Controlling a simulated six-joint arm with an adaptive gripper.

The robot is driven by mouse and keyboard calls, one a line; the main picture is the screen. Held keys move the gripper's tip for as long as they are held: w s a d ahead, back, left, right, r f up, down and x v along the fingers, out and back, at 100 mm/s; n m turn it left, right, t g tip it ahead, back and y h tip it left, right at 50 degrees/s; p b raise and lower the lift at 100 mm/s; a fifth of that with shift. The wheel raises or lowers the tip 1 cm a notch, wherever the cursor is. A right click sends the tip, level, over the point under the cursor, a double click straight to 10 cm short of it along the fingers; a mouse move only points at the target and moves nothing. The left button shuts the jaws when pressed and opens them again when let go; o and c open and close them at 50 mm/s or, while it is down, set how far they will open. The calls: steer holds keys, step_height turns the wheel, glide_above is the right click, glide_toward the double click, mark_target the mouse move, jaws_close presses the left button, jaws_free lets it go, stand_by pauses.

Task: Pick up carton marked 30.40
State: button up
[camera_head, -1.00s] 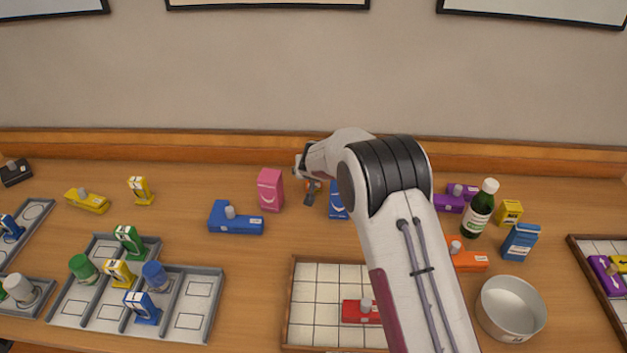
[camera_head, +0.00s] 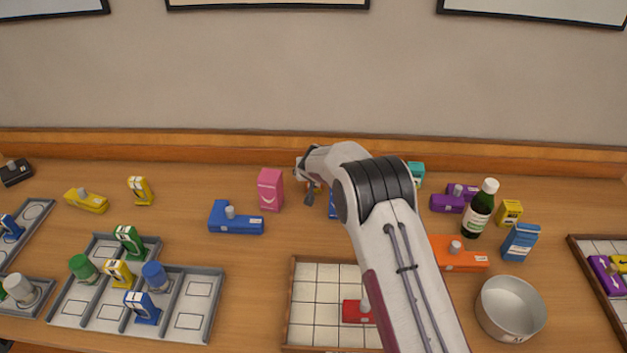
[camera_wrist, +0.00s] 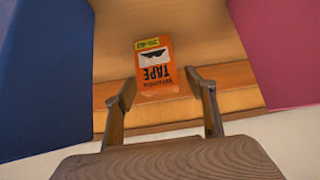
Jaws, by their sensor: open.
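An orange tape carton (camera_wrist: 155,68) with a yellow label strip appears upside down in the wrist view, on the wooden table near the back ledge. The number on its label is too small to read surely. My gripper (camera_wrist: 160,82) is open and empty, with one finger on each side of the carton in the picture; I cannot tell how far beyond the tips it is. In the head view my gripper (camera_head: 311,192) hangs at the back of the table, and the orange carton is mostly hidden there.
A pink carton (camera_head: 270,190) stands just left of my gripper and a blue carton (camera_head: 334,206) just right, partly behind my arm. They flank the wrist view as pink (camera_wrist: 290,50) and blue (camera_wrist: 45,70) walls. A white-tiled tray (camera_head: 318,300) lies in front.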

steer(key=c, duration=1.3)
steer(key=shift+r, duration=0.2)
steer(key=shift+r, duration=4.85)
